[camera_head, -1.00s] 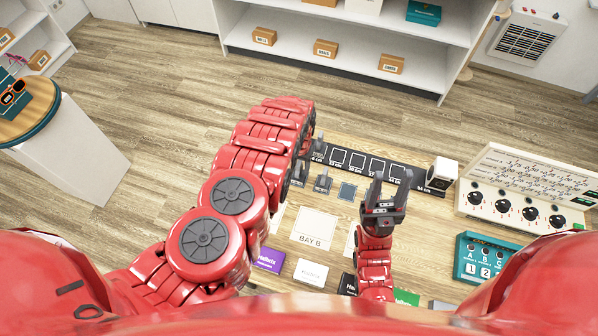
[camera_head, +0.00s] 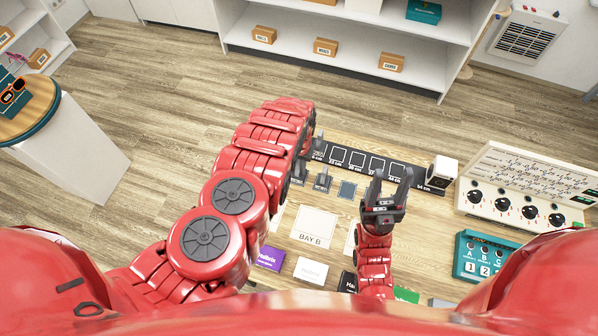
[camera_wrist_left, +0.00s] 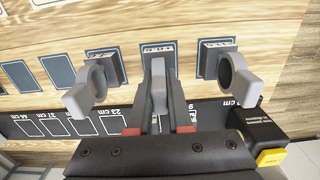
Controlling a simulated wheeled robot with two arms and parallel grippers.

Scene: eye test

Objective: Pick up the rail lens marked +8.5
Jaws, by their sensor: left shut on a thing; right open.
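In the left wrist view, my left gripper (camera_wrist_left: 159,75) is shut on the middle one of three grey rail lenses. Its fingers hide most of that lens; its labelled base (camera_wrist_left: 158,49) shows just beyond them. One ring-shaped lens (camera_wrist_left: 96,82) stands to the left and another (camera_wrist_left: 229,74) to the right, both apart from the fingers. The labels are too small to read, so I cannot tell which is +8.5. In the head view, a grey lens (camera_head: 322,182) shows beside my left arm, which hides much of that area. My right gripper (camera_head: 387,186) is open and empty.
The black rail (camera_head: 411,178) with cm marks runs behind the lenses, with a white box (camera_head: 442,170) at its right end. The BAY B card (camera_head: 312,225) lies in front. A white panel with knobs (camera_head: 520,190) and a teal box (camera_head: 483,256) stand at the right.

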